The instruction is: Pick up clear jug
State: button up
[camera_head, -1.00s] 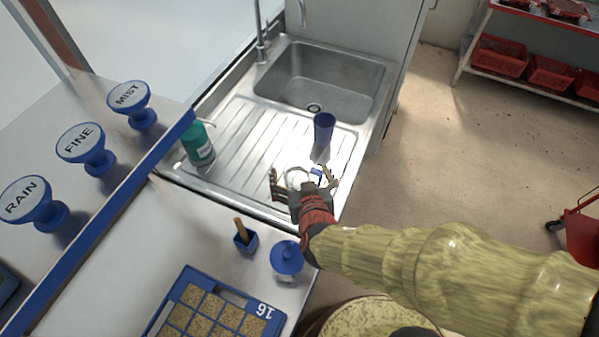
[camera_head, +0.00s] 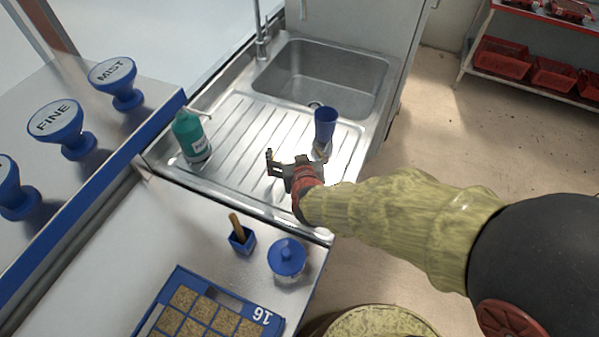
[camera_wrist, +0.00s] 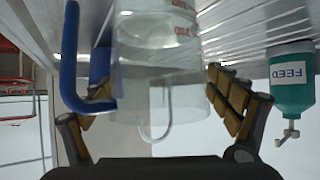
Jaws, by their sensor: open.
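The clear jug (camera_wrist: 160,60) fills the middle of the wrist view, which shows the scene upside down. It is see-through, with red markings, and a blue handle (camera_wrist: 69,60) shows at its left. My gripper (camera_head: 296,160) is open over the drainboard, with one finger on each side of the jug in the wrist view. I cannot tell whether either finger touches it. In the head view my gripper hides the jug almost wholly.
A blue tumbler (camera_head: 325,128) stands close to the right of my gripper. A green bottle (camera_head: 190,137) stands left on the drainboard (camera_head: 235,150). The sink basin (camera_head: 325,80) is behind. A blue-lidded jar (camera_head: 287,257), a small blue pot (camera_head: 242,240) and a seed tray (camera_head: 170,275) are in front.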

jog(key=c, duration=0.3)
jog(key=shift+r, duration=0.1)
jog(key=c, duration=1.3)
